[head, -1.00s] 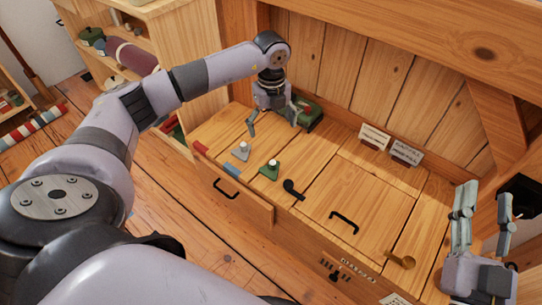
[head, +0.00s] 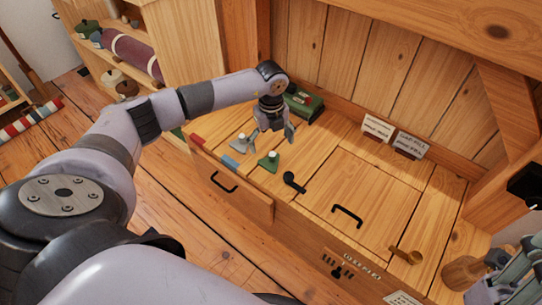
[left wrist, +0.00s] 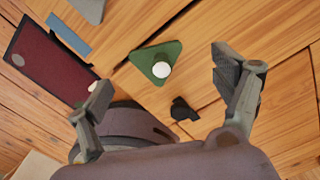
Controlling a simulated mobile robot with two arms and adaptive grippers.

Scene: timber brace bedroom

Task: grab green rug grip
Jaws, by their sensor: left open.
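The green rug grip (head: 269,161) is a green triangular piece with a white knob, lying on the wooden bench top near its front left edge. It also shows in the left wrist view (left wrist: 148,57), its white knob lying between the spread fingers. My left gripper (head: 272,136) is open and empty, above and just behind the green grip, apart from it. Its fingers show at both sides of the left wrist view (left wrist: 162,76). My right gripper (head: 517,268) is cut off at the lower right edge; its jaw state is unclear.
A grey triangular piece (head: 239,145) stands left of the green one. A black knobbed piece (head: 293,182) lies to its right. A green box (head: 303,103) sits behind my left gripper. Two label cards (head: 378,128) stand along the back. A handled panel (head: 374,197) lies right.

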